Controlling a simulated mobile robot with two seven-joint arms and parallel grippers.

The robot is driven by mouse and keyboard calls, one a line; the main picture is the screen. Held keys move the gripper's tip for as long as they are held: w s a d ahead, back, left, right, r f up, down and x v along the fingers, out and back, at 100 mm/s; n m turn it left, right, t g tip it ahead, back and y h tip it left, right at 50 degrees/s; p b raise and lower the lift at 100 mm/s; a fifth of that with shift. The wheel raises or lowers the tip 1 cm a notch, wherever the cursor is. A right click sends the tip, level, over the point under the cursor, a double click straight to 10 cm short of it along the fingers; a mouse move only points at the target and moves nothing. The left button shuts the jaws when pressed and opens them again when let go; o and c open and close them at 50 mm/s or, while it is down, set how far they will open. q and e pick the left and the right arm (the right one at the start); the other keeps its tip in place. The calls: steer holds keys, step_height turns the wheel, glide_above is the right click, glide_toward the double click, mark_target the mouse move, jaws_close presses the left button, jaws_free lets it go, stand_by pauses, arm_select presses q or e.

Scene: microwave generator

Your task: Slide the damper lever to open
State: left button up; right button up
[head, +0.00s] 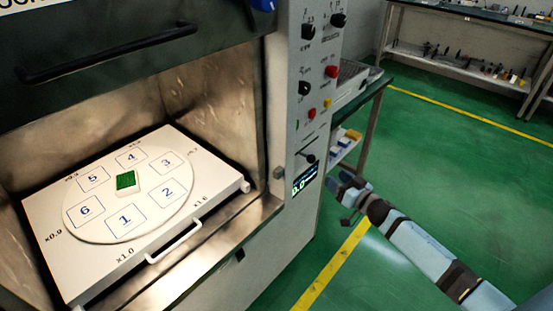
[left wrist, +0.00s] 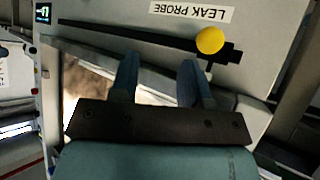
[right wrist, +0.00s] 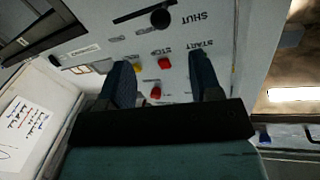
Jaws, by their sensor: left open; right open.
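The lever, likely the damper lever, has a black knob (right wrist: 160,18) on a dark slot beside the word SHUT in the right wrist view. In the head view the knob (head: 309,158) sits low on the grey control panel, above the lit display. My right gripper (head: 345,192) is open and empty, in front of the panel's lower right. In the right wrist view its fingers (right wrist: 160,85) are apart, with red buttons showing between them. My left gripper (left wrist: 157,78) is open and empty in its own wrist view, facing a LEAK PROBE label and a yellow ball; it is out of the head view.
The microwave chamber stands open at left, with a numbered turntable (head: 92,226) and a green block (head: 127,181) on it. A white handle (head: 174,243) is on the tray front. A side table (head: 372,88) stands behind the panel. Green floor is free at right.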

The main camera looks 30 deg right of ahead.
mark_target(318, 135)
steer(key=w+a, duration=0.1)
steer(key=w, duration=0.8)
steer(key=w+a, duration=0.1)
steer(key=w, duration=0.3)
steer(key=shift+w+a+r+b, duration=0.15)
steer(key=shift+w+a+b, duration=0.2)
steer(key=shift+w+b, duration=0.05)
jaws_close()
steer(key=w+d, duration=0.1)
steer(key=d, duration=0.2)
steer(key=w+d, duration=0.1)
steer(key=d, duration=0.2)
steer(key=w+d, duration=0.1)
steer(key=d, duration=0.1)
steer(key=shift+w+d, duration=0.35)
steer(key=shift+d, duration=0.05)
steer(key=shift+w+d, duration=0.15)
steer(key=shift+d, duration=0.15)
steer(key=shift+d+r, duration=0.15)
steer(key=shift+r, duration=0.05)
